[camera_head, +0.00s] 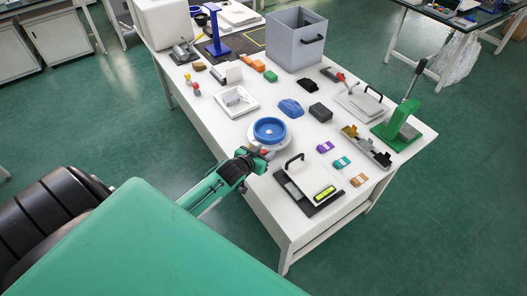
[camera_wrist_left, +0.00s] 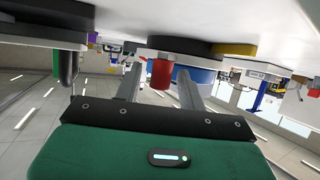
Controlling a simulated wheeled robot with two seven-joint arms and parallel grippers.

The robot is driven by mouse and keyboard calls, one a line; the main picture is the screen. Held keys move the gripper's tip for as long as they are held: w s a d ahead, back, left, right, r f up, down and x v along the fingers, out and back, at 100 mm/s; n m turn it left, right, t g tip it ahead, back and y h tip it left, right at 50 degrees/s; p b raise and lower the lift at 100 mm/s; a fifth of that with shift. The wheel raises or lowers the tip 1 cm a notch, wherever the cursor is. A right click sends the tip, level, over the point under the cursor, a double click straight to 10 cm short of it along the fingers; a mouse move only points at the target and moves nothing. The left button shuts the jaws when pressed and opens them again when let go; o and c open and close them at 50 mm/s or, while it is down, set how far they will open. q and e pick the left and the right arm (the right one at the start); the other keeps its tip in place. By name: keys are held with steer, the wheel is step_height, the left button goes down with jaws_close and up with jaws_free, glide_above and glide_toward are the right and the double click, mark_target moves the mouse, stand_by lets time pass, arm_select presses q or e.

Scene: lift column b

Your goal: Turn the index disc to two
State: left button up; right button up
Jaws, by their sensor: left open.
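The index disc is most likely the round blue dish-like piece (camera_head: 269,129) on a pale round base near the table's front left edge. Its markings are too small to read. My left gripper (camera_head: 259,153) is at the near side of this piece, low over the table edge. In the left wrist view, which is upside down, my left gripper (camera_wrist_left: 162,78) is open, its two grey fingers on either side of a red peg (camera_wrist_left: 161,70). I cannot tell whether they touch the peg. A blue surface (camera_wrist_left: 197,75) shows behind it. My right gripper is not in view.
A dark plate with a white panel and black handle (camera_head: 294,162) lies right of the disc. A grey bin (camera_head: 295,42) and a green lever press (camera_head: 397,128) stand farther off. Small coloured blocks lie along the right.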

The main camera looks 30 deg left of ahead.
arm_select(q)
jaws_close()
steer(key=shift+d, duration=0.1)
steer(key=shift+w+d+r+n+y, duration=0.15)
steer(key=shift+w+d+n+y, duration=0.25)
steer(key=shift+d+n+y, duration=0.3)
steer(key=shift+w+d+n+y, duration=0.5)
steer(key=shift+n+y, duration=0.3)
steer(key=shift+y, duration=0.3)
